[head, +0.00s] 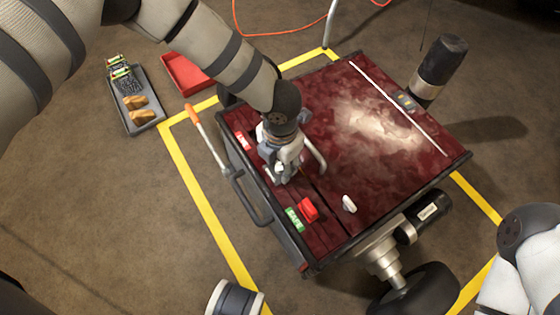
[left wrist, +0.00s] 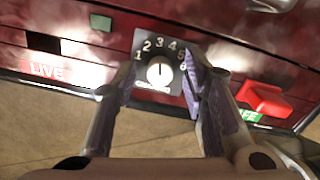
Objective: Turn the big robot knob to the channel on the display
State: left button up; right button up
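The knob (left wrist: 160,70) shows in the left wrist view as a round dial with a white pointer line standing about upright, toward the 3 and 4. It sits on a dark plate (left wrist: 150,50) numbered around its upper edge. My left gripper (left wrist: 158,85) is open, its two fingers on either side of the knob with gaps; contact is not visible. In the head view my left gripper (head: 282,172) is low over the dark red robot's top (head: 330,130) and hides the knob. A dark rectangle (left wrist: 43,42) and a green square (left wrist: 100,22) lie nearby; I can read no channel on them.
A red switch (head: 308,209) beside a green label (head: 294,219) and a white lever (head: 349,204) are on the big robot's top. A red LIVE label (head: 243,141) lies near its edge. A tray of parts (head: 144,113) and a red tray (head: 187,73) are on the floor.

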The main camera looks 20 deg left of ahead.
pick_arm(q)
grip_shut()
jog(key=shift+m, duration=1.2)
jog(key=m, duration=0.2)
jog(key=shift+m+p, duration=0.3)
jog(key=shift+p, duration=0.05)
jog(key=m, duration=0.3)
jog(key=shift+m, duration=1.8)
